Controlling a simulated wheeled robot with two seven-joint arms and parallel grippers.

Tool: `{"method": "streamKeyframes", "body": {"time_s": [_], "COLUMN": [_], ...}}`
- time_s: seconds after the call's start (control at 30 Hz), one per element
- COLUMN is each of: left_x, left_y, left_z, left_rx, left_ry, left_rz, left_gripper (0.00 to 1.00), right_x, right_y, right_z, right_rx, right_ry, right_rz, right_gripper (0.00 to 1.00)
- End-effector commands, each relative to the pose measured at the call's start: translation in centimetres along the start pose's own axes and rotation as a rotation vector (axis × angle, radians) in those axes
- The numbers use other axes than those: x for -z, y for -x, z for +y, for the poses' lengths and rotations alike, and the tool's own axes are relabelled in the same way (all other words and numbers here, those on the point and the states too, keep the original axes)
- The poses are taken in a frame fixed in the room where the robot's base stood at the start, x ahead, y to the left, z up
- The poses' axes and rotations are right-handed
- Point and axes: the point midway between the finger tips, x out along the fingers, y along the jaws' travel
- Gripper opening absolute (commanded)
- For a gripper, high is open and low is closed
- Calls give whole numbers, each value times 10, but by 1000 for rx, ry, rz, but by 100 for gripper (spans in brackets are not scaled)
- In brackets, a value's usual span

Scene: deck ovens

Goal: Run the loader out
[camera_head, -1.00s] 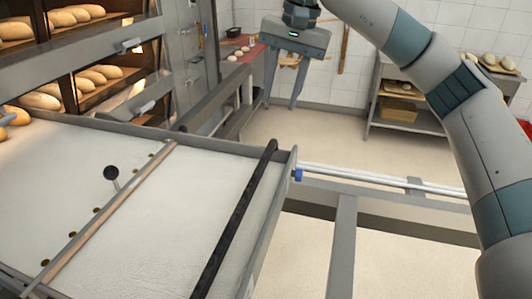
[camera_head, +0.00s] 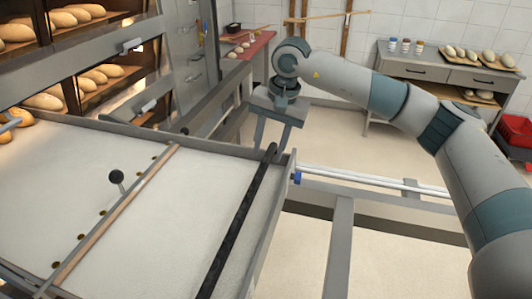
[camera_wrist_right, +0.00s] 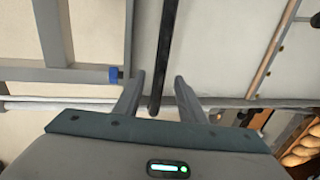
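The loader (camera_head: 150,215) is a pale, flat bed in a grey metal frame, in front of the ovens. A black bar (camera_head: 238,220) crosses it near its right end; the bar also shows in the right wrist view (camera_wrist_right: 166,50). My right gripper (camera_head: 271,140) is open at the bar's far end. In the right wrist view the bar's end lies between the two spread fingers (camera_wrist_right: 159,76); I cannot tell whether they touch it. A wooden strip (camera_head: 118,212) and a black knob (camera_head: 116,177) are farther left on the loader. My left gripper is not in view.
Deck ovens with loaves (camera_head: 97,75) stand at the back left. Metal rails (camera_head: 375,180) extend right from the loader. A grey table (camera_head: 440,72) with dough and jars stands at the back right, by a red crate (camera_head: 517,131). Floor between is clear.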

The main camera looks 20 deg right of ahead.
Motion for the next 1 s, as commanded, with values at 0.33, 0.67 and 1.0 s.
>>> {"method": "streamKeyframes", "body": {"time_s": [0.33,0.67,1.0], "left_x": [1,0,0], "left_y": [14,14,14], "left_z": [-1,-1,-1], "left_rx": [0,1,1], "left_ry": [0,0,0], "left_rz": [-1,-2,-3], "left_gripper": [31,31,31], "right_x": [0,0,0], "right_y": [-35,-39,-38], "right_z": [0,0,0], "right_rx": [0,0,0], "right_ry": [0,0,0], "right_rz": [0,1,0], "right_gripper": [37,37,0]}}
